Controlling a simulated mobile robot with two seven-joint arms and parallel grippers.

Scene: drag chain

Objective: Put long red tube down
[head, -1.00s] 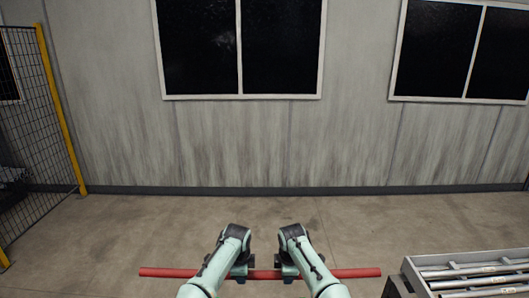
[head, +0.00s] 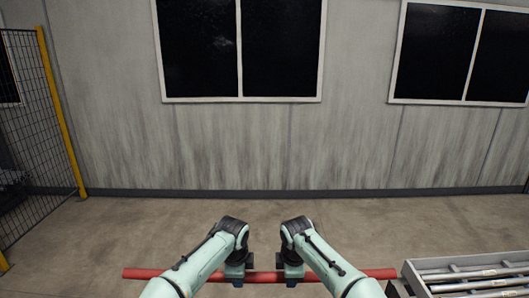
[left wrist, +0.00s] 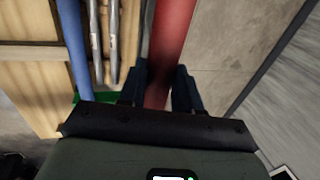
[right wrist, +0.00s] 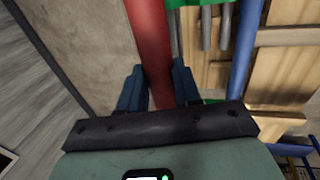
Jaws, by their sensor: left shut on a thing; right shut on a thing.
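The long red tube (head: 345,274) lies level across the bottom of the head view, both ends sticking out past my arms. My left gripper (head: 236,276) and my right gripper (head: 290,277) are both shut on it near its middle, a short way apart. In the left wrist view the red tube (left wrist: 172,45) runs between the fingers of my left gripper (left wrist: 160,90). In the right wrist view the red tube (right wrist: 150,45) runs between the fingers of my right gripper (right wrist: 160,90). What lies under the tube is hidden in the head view.
A grey rack with metal bars (head: 465,278) stands at the lower right, close to the tube's right end. The wrist views show a blue tube (left wrist: 72,45), grey rods (left wrist: 113,40) and wooden boards (left wrist: 30,80) below. A mesh fence (head: 35,130) stands left. Floor ahead is clear.

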